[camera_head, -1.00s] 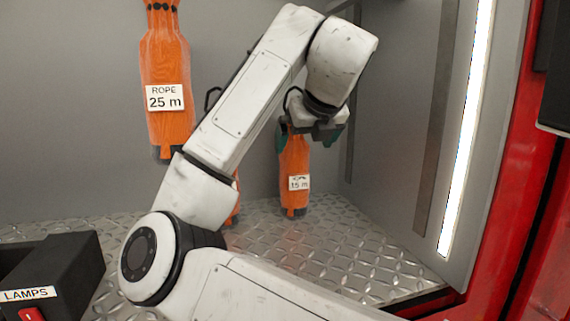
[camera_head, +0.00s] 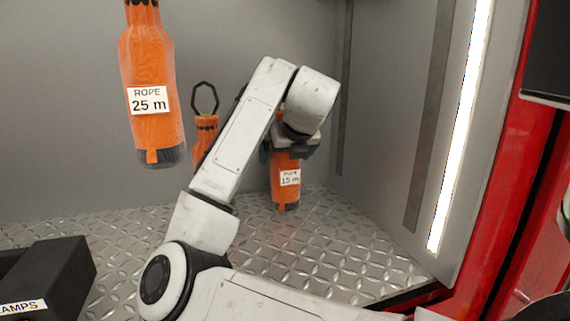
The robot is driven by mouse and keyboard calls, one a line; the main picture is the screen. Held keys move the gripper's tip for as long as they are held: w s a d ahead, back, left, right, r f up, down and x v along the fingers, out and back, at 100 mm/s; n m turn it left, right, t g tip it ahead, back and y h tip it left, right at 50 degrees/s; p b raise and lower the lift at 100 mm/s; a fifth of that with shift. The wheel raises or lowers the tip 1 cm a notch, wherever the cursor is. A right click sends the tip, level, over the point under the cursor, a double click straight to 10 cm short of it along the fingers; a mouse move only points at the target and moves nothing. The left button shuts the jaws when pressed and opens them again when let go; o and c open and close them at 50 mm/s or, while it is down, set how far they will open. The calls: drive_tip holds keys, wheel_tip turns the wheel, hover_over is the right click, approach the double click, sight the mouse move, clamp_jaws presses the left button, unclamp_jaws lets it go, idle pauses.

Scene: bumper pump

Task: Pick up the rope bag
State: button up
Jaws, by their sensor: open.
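An orange rope bag (camera_head: 285,188) with a white 15 m label stands upright on the patterned metal floor at the back right. My gripper (camera_head: 289,158) is at its upper part, with green-tipped fingers to either side; it is open. The bag's top is hidden by the gripper and wrist. A larger orange rope bag (camera_head: 150,65) labelled ROPE 25 m is at the upper left, its base above the floor. A third orange bag (camera_head: 205,130) with a dark loop on top is mostly hidden behind my arm.
A black box (camera_head: 60,270) with a LAMPS label stands at the lower left. A grey wall (camera_head: 390,110) with a bright light strip (camera_head: 460,120) and a red frame (camera_head: 500,210) bound the right side. The metal floor (camera_head: 320,245) in front of the bag is clear.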

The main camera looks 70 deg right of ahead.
drive_tip(key=shift+w+d+f, duration=0.15)
drive_tip(key=shift+d+f, duration=0.1)
drive_tip(key=shift+f, duration=0.1)
drive_tip(key=shift+r, duration=0.1)
drive_tip(key=c, duration=1.7)
drive_tip(key=shift+r, duration=0.1)
